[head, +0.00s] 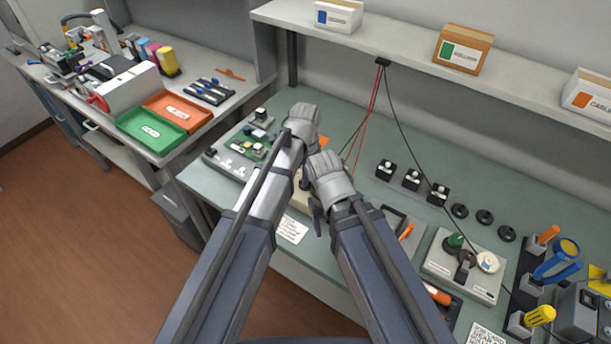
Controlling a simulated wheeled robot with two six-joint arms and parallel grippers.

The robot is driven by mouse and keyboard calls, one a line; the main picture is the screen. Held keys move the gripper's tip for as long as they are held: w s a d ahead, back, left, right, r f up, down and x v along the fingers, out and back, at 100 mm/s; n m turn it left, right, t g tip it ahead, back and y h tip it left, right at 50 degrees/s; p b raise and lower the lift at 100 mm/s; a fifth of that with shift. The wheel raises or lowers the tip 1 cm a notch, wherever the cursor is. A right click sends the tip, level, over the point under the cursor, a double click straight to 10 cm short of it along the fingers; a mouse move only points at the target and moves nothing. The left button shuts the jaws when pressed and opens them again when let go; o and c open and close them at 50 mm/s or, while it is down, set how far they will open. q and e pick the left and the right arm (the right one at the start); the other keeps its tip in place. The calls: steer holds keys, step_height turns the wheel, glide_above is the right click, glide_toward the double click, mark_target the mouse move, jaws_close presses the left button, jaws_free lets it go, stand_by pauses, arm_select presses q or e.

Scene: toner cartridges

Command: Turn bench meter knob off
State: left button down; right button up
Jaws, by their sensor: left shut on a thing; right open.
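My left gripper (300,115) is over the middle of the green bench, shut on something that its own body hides. My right gripper (325,170) is just below and to the right of it, close beside it; its jaws are mostly hidden and it is open. A beige body (300,198) shows partly behind the two grippers, and a bit of orange (323,142) shows between them. I cannot tell whether these belong to the bench meter. No meter knob is visible. Red and black leads (366,120) hang from the shelf and run down behind the grippers.
A board fixture (238,150) lies left of the grippers. Black blocks (411,180) and dark rings (484,216) lie to the right. A grey fixture (440,268) and a tool rack (530,285) stand at the right. A shelf (400,62) overhangs the back.

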arm_select(q)
steer(key=shift+n, duration=0.3)
steer(key=n, duration=0.5)
steer(key=shift+n, duration=0.3)
steer(key=n, duration=1.1)
steer(key=shift+n, duration=0.4)
steer(key=n, duration=0.5)
steer(key=shift+n, duration=0.3)
steer(key=c, duration=0.9)
jaws_free()
